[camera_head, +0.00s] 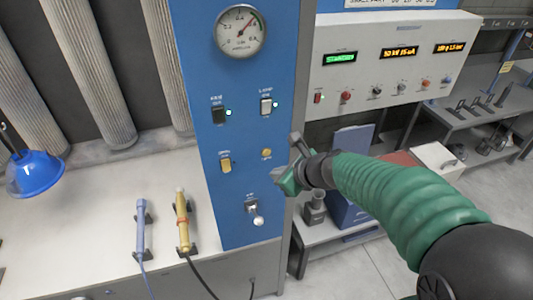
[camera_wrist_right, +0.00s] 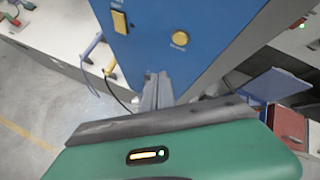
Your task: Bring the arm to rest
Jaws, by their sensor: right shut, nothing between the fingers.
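My right arm (camera_head: 400,195) comes in from the lower right in the head view, with a green ribbed sleeve. My right gripper (camera_head: 290,165) is beside the right edge of the blue control panel (camera_head: 215,140). In the right wrist view the right gripper's fingers (camera_wrist_right: 155,88) are together with nothing between them, pointing towards the panel. I cannot tell from these views whether they touch it. My left gripper is not in view.
The panel carries a gauge (camera_head: 241,29), switches and a lever (camera_head: 257,220). Two cylindrical tools (camera_head: 140,228) (camera_head: 182,222) lie in holders on the pale bench (camera_head: 70,235). A blue lamp hood (camera_head: 35,172) hangs at left. A display console (camera_head: 395,65) and grey shelves stand at right.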

